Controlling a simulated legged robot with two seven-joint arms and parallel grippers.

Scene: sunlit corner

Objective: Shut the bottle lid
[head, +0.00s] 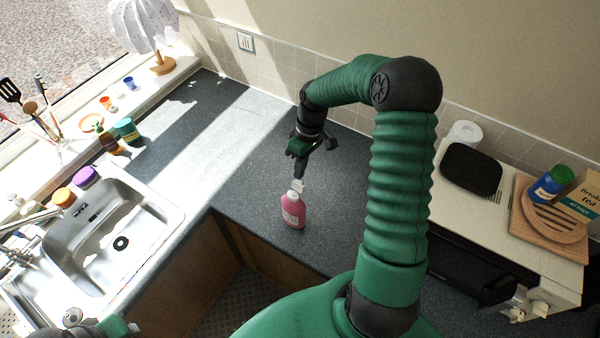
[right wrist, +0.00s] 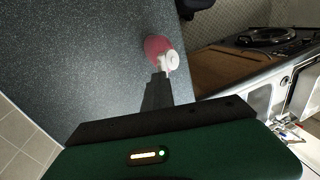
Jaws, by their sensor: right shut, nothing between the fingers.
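A pink bottle (head: 293,212) with a pale label stands upright on the dark counter, near its front edge. Its white lid (head: 297,187) is at the top and looks raised at an angle; how far it stands open is hard to tell. My right gripper (head: 298,178) is shut and empty, pointing down with its fingertips right above the lid. In the right wrist view the dark fingers (right wrist: 157,92) reach to the white lid (right wrist: 173,61), with the pink bottle (right wrist: 155,46) behind. I cannot tell whether they touch.
A sink (head: 110,240) is at the left, with a soap bottle (head: 107,140) and cups behind it. At the right, a white appliance (head: 500,235) holds a wooden board (head: 540,237) and a blue jar (head: 550,185). The counter around the bottle is clear.

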